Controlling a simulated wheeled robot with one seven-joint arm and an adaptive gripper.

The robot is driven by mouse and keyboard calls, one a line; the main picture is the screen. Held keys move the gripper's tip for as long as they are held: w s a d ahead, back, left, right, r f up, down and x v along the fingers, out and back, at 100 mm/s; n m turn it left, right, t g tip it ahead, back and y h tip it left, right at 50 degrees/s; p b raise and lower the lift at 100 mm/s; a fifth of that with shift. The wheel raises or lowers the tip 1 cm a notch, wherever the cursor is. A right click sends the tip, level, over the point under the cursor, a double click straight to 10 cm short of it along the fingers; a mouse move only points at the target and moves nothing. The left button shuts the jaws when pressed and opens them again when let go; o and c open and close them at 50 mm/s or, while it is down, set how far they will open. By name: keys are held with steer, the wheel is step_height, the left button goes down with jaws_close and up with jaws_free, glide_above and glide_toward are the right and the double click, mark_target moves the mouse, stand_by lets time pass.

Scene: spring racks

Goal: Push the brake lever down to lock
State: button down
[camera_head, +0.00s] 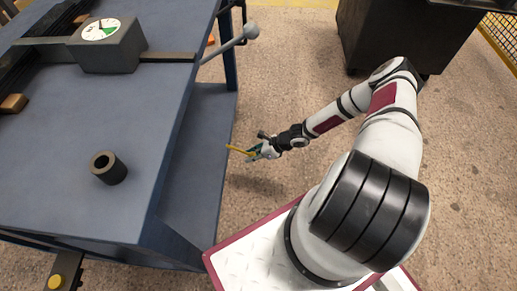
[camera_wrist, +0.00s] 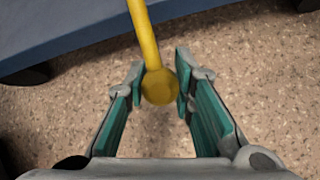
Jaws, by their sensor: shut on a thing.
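A yellow lever (camera_head: 238,150) sticks out at the right side of the blue bench, low near its lower shelf; I take it as the brake lever. In the wrist view its yellow rod (camera_wrist: 143,30) comes down from the top and ends in a round knob (camera_wrist: 159,87). My gripper (camera_head: 256,151) is at the lever's free end. In the wrist view my gripper (camera_wrist: 160,82) has its green-padded fingers on both sides of the knob, shut on it. The lever's pivot is hidden.
The blue bench (camera_head: 70,195) fills the left, with a dial gauge (camera_head: 100,30) and a dark hollow cylinder (camera_head: 109,168) on top. A grey ball-ended handle (camera_head: 232,43) juts from its right edge. A dark bin (camera_head: 400,35) stands at the back. Speckled floor between is clear.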

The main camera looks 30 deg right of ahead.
steer(key=shift+w+a+f, duration=0.15)
steer(key=shift+a+f, duration=0.05)
steer(key=shift+f, duration=0.4)
steer(key=c, duration=1.3)
jaws_free()
steer(key=shift+c, duration=0.2)
steer(key=shift+a, duration=0.1)
steer(key=v, duration=1.2)
steer(key=shift+w, duration=0.1)
